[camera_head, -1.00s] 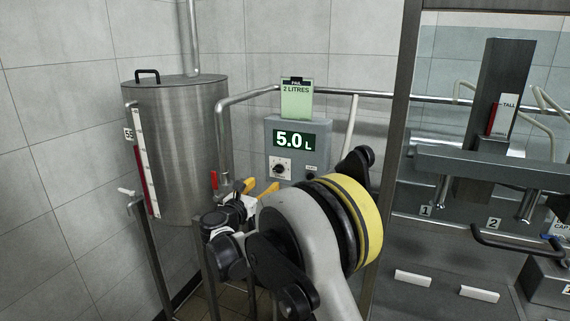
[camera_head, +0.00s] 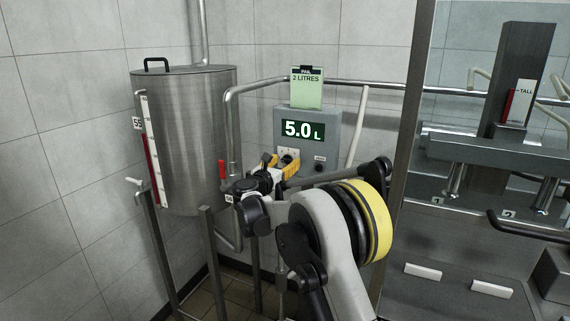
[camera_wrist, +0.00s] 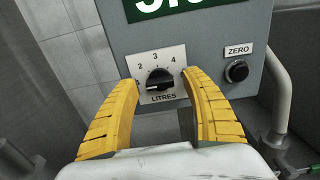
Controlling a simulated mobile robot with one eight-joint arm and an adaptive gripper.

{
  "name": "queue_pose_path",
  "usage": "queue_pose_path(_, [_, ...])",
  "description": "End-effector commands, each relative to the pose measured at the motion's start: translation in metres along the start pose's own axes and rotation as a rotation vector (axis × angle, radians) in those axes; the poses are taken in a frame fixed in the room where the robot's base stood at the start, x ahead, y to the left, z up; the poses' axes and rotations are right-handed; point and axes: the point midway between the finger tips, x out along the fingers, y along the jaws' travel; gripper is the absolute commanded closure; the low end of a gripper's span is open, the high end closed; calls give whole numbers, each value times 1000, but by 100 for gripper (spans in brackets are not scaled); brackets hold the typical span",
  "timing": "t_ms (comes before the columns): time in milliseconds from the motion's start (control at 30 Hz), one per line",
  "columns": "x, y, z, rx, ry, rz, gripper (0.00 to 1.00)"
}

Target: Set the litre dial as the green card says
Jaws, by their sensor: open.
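The green card (camera_head: 306,92) above the grey control box (camera_head: 331,123) reads "PAIL 2 LITRES". The display (camera_head: 303,131) shows 5.0 L. The litre dial (camera_wrist: 159,79) is a black knob on a white plate marked 2, 3, 4 and LITRES; its exact setting is hard to read. My gripper (camera_wrist: 162,95) is open, its yellow fingers on either side of the dial and apart from it. In the head view my gripper (camera_head: 280,165) is in front of the box and partly hides the dial.
A black ZERO button (camera_wrist: 237,71) is right of the dial. A steel tank (camera_head: 190,140) with a red-filled level gauge stands to the left, near a red-handled valve (camera_head: 222,170). A pipe rail (camera_head: 380,88) runs behind the box. A dark frame post (camera_head: 412,140) stands at right.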

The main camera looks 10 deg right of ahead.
Motion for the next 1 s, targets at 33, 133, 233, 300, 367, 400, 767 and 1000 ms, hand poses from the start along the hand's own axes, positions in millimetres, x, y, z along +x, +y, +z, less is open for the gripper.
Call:
queue_pose_path(33, [0, 0, 0, 0, 0, 0, 44])
queue_pose_path(133, [0, 0, 0, 0, 0, 0, 61])
queue_pose_path(233, [0, 0, 0, 0, 0, 0, 92])
queue_pose_path(300, [0, 0, 0, 0, 0, 0, 97])
queue_pose_path(367, [0, 0, 0, 1, 0, 0, 97])
queue_pose_path(400, [0, 0, 0, 2, 0, 0, 97])
queue_pose_path(767, [0, 0, 1, 118, 0, 0, 97])
queue_pose_path(1000, [-1, 0, 1, 309, 0, 0, 97])
